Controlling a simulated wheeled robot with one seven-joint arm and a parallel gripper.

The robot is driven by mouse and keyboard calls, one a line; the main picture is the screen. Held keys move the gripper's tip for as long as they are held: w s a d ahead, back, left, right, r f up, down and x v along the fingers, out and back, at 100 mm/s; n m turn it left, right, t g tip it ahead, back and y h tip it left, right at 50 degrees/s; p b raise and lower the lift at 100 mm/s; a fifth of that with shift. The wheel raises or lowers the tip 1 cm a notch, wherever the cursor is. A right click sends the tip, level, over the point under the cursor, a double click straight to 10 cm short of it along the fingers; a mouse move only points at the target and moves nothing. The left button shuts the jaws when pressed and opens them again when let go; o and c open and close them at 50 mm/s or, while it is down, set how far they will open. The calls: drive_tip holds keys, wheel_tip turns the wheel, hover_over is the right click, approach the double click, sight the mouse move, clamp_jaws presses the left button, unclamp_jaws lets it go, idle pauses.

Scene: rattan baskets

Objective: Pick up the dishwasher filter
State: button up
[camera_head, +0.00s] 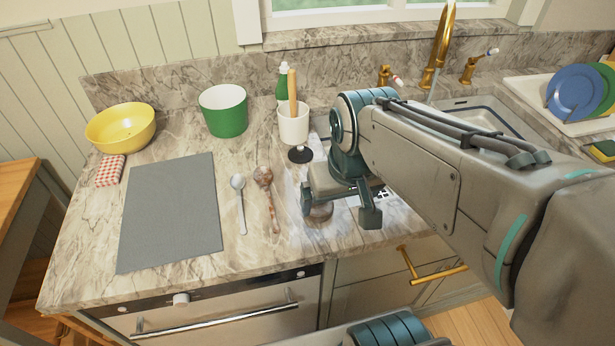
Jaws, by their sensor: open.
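A small round brownish-grey piece (319,213), which looks like the dishwasher filter, sits on the marble counter near its front edge. It is partly hidden by my gripper, so its full shape cannot be told. My gripper (338,209) is open and points down over it, one finger at its left and the other farther right. The piece shows low between the fingers, nearer the left one. Whether a finger touches it cannot be told.
A white spoon (238,184) and a brown-patterned spoon (264,178) lie left of my gripper. A black disc (300,154), a white cup (293,125) and a green pot (224,112) stand behind. A grey mat (172,212) lies left. The sink (475,113) is at right.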

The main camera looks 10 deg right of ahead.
drive_tip(key=w+f+g+b, duration=0.3)
drive_tip(key=w+b, duration=0.1)
drive_tip(key=w, duration=0.8)
drive_tip(key=shift+n, duration=0.5)
wheel_tip(320, 180, down, 8)
drive_tip(key=shift+w+a+r, duration=0.1)
drive_tip(key=shift+a, duration=0.05)
drive_tip(key=shift+w+d+f+p, duration=0.15)
drive_tip(key=shift+f+p, duration=0.1)
drive_tip(key=shift+f, duration=1.1)
drive_tip(key=shift+w+d+f+p, duration=0.1)
drive_tip(key=shift+f+p, duration=0.1)
drive_tip(key=shift+f, duration=1.15)
drive_tip(key=shift+c, duration=0.3)
drive_tip(key=c, duration=1)
